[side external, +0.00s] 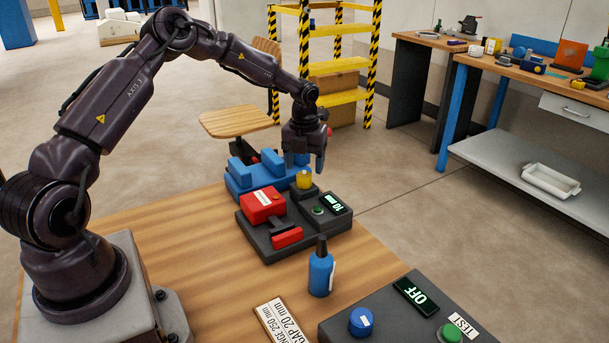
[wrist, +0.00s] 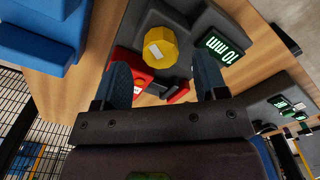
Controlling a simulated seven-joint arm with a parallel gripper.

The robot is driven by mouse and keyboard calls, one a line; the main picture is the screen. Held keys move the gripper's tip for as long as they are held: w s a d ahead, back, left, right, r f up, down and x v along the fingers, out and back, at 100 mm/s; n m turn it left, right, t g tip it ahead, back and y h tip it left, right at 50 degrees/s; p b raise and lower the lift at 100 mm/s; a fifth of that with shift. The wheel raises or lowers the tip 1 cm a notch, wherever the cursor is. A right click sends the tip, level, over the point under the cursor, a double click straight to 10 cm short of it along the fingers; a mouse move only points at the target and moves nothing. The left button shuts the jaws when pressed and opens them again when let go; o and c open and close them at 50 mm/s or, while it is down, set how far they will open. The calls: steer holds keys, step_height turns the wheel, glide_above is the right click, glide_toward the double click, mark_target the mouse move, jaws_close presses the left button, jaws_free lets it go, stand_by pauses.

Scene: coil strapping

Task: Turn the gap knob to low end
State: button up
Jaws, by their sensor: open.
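The yellow gap knob (side external: 304,180) sits on a raised block at the back of the dark strapping unit (side external: 270,243). In the wrist view the yellow knob (wrist: 160,47) has a white label mark on its top face. Beside it a display (wrist: 224,46) reads 10 mm; it also shows in the side view (side external: 335,203). My gripper (side external: 305,162) is above the knob, pointing down. In the wrist view its two fingers (wrist: 165,82) are apart with nothing between them, and the knob appears just beyond their tips. I cannot tell the exact height.
A red block (side external: 263,205) and red lever (side external: 287,237) are on the same unit. A blue fixture (side external: 255,180) stands behind it. A blue bottle (side external: 320,272) stands in front. A control box (side external: 380,310) with an OFF display and a sign (side external: 280,323) are nearer.

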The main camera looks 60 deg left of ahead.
mark_target(304, 173)
steer(key=shift+f, duration=1.9)
steer(key=c, duration=0.9)
